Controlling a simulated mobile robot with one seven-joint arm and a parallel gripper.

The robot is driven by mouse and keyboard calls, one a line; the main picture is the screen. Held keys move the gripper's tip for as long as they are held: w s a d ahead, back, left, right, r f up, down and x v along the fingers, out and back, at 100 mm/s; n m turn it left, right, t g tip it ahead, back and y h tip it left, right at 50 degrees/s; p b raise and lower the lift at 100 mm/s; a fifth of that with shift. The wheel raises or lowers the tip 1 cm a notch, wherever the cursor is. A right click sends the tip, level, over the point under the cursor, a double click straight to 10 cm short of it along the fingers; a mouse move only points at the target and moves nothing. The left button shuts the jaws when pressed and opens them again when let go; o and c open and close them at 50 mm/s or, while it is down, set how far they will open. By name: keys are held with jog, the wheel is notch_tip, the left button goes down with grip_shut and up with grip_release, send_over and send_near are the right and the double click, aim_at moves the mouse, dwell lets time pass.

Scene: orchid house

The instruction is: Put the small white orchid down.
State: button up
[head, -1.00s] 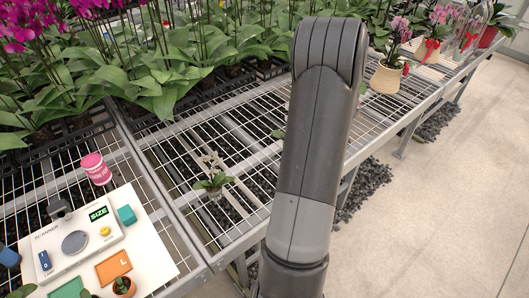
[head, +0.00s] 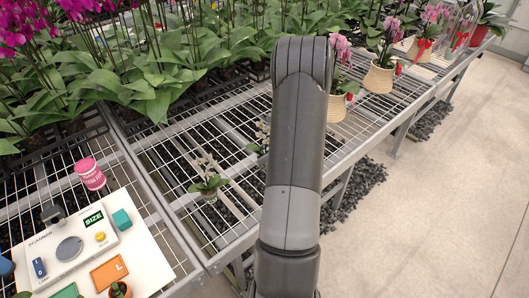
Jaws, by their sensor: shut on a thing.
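A small white orchid (head: 208,184) with green leaves stands on the wire mesh bench (head: 232,215), left of my arm. A second small white orchid (head: 262,136) shows just left of my arm, partly hidden behind it. I cannot tell whether this second plant is held or stands on the mesh. My gripper is hidden behind my own arm, so its jaws and anything between them cannot be seen.
A white scanner board (head: 150,265) with coloured blocks and a pink cup (head: 90,173) lie at the left. Dense leafy orchids (head: 150,80) fill the back. Potted pink orchids (head: 378,78) line the right bench. Bare mesh lies around the left white orchid.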

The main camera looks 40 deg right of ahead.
jog(key=shift+f, duration=0.1)
jog(key=o, duration=1.2)
jog(key=v, duration=1.2)
